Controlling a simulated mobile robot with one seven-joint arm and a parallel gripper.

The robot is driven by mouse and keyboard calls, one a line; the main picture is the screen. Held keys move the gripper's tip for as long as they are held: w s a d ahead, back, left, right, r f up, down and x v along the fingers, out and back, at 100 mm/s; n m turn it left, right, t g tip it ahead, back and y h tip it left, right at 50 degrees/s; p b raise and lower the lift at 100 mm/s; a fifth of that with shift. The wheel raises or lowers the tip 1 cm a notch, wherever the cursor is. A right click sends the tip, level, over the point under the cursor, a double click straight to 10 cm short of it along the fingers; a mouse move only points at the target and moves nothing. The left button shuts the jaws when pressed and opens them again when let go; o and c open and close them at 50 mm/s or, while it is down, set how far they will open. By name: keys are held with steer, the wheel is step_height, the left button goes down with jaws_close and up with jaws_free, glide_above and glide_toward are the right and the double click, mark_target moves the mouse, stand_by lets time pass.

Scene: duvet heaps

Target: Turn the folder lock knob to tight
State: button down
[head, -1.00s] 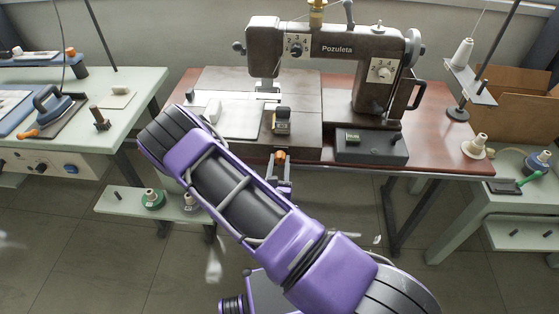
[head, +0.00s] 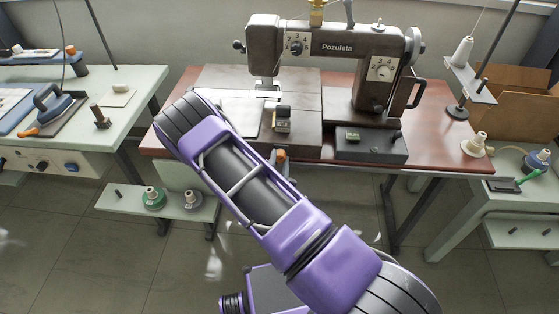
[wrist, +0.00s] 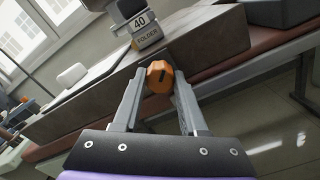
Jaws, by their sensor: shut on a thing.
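The orange folder lock knob (wrist: 160,77) sits at the front edge of the sewing machine bed, below a block labelled "40 FOLDER" (wrist: 146,30). A dark mark shows on the knob's face. My gripper (wrist: 159,81) is shut on the knob, one grey finger on each side. In the head view the knob (head: 281,154) shows just past my purple forearm, below the folder block (head: 282,119). I cannot read any tight or loose marking beside the knob.
The brown sewing machine (head: 337,47) stands on a reddish table (head: 446,145), with a dark box (head: 371,147) to the right. A side table with an iron (head: 52,103) is at left. Thread cones (head: 478,145) stand at right. A low shelf with spools (head: 153,199) is below.

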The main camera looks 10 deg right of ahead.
steer(key=shift+s+f, duration=0.1)
steer(key=shift+f, duration=0.05)
steer(key=shift+c, duration=2.2)
jaws_free()
steer(key=v, duration=1.7)
steer(key=shift+s+b, duration=0.15)
steer(key=shift+b, duration=0.3)
